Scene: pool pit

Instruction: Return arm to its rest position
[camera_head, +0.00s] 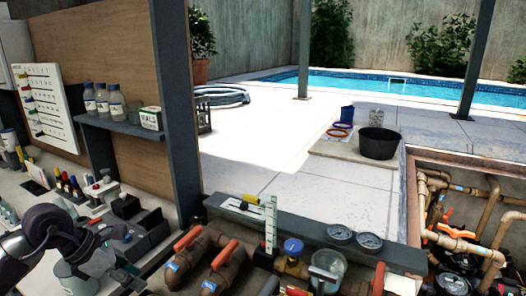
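My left arm comes in from the left edge, low over the bench. My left gripper (122,277) is at the lower left, above the bench front. Its fingers are small and blend with the pale, glassy shapes beneath, so I cannot tell whether they are open or shut, or whether they touch anything. A clear greenish container (75,279) shows right by the gripper. My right gripper is not in view.
A bench (30,205) with small bottles and dark bins (147,235) surrounds the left arm. A shelf (120,124) holds bottles above it. A dark post (177,110) stands to the right. Pipes with orange-red handles (223,254) run along the front. An open pipe pit (465,220) lies right.

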